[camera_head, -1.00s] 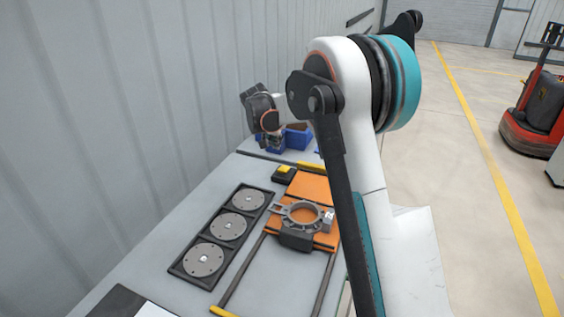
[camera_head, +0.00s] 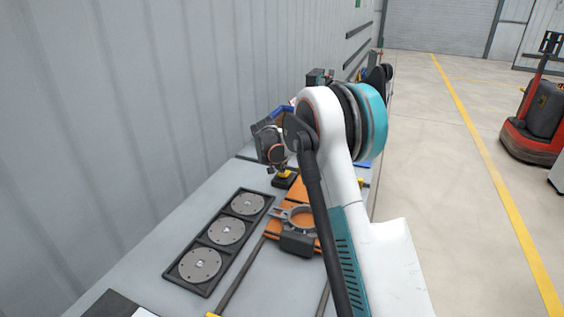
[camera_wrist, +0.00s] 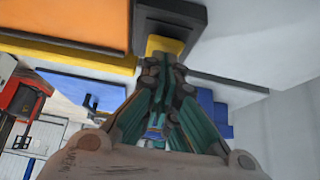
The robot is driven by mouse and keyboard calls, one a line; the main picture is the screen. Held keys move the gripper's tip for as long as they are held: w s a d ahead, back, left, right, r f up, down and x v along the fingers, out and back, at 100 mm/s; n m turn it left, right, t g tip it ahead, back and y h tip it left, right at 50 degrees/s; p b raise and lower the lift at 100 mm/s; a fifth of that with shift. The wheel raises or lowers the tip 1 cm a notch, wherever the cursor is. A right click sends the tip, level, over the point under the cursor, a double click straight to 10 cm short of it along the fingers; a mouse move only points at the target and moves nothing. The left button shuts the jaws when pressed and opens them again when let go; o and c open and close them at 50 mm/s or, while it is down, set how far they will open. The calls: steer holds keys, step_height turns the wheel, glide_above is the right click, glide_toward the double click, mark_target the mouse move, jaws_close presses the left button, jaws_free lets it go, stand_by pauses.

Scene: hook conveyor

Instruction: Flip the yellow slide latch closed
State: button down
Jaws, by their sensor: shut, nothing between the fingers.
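The yellow slide latch (camera_head: 285,175) sits on a small black base (camera_head: 284,183) at the far end of the grey table. In the wrist view the yellow latch (camera_wrist: 165,45) is at the top centre, in front of its dark base (camera_wrist: 172,17). My gripper (camera_head: 282,168) is directly over the latch in the head view. In the wrist view my gripper (camera_wrist: 164,62) is shut and empty, its fingertips overlapping the lower part of the latch. I cannot tell whether they touch it.
A black tray (camera_head: 209,253) with three grey discs lies on the left. The corrugated wall (camera_head: 150,90) runs along the table's left side.

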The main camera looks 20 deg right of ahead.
steer(key=shift+f, duration=0.2)
steer(key=shift+s+a+f+t+h+b, duration=0.35)
steer(key=shift+a+f+t+h+b, duration=0.1)
steer(key=shift+f, duration=0.15)
steer(key=shift+d+r, duration=0.1)
steer(key=shift+d, duration=0.05)
steer(key=shift+w, duration=0.1)
steer(key=shift+w+d+r, duration=0.3)
steer(key=shift+w+d, duration=0.2)
steer(key=shift+d, duration=0.05)
steer(key=v, duration=1.2)
